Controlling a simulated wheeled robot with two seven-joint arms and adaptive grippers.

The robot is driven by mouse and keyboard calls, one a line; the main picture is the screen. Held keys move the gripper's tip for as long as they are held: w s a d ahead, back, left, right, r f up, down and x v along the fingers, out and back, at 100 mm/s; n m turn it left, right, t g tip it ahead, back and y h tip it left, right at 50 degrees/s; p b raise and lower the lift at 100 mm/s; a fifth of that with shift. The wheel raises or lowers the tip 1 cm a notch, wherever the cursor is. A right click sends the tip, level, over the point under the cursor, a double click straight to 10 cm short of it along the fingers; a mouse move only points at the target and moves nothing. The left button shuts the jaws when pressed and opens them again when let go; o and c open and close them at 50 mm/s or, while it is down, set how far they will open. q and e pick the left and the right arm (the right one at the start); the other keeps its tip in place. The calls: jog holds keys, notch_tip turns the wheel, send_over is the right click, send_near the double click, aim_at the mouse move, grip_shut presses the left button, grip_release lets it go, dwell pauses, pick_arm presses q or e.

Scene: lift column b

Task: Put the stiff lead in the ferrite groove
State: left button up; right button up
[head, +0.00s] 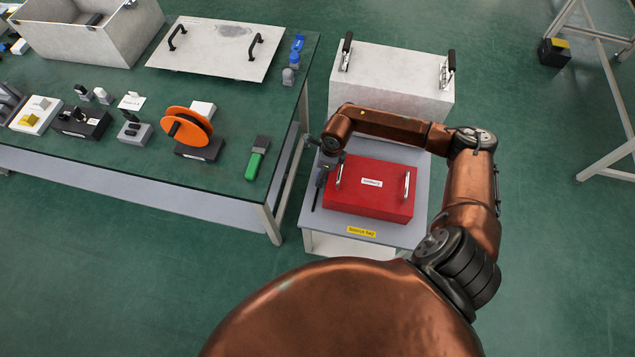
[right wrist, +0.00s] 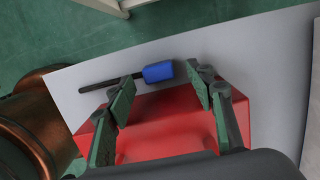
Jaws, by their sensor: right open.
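A thin dark rod with a blue grip, seemingly the stiff lead (right wrist: 158,72), lies on the grey top beside the red box in the right wrist view. In the head view only its dark rod (head: 317,198) shows; the gripper hides the rest. My right gripper (head: 323,165) is open above it. In the right wrist view its fingers (right wrist: 162,80) stand apart either side of the blue grip, with nothing held. I cannot tell for sure which thing has the ferrite groove; small dark and grey blocks (head: 135,130) stand on the green bench. My left gripper is out of view.
A red box (head: 369,208) with two handles stands on the grey stand (head: 410,240), close beside the lead. A pale box (head: 392,88) stands behind.

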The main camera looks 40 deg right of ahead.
jog(key=shift+w+a+f, duration=0.1)
jog(key=shift+a+f, duration=0.05)
jog(key=shift+f, duration=0.6)
jog(key=shift+c, duration=0.3)
jog(key=c, duration=1.2)
jog(key=shift+r, duration=0.1)
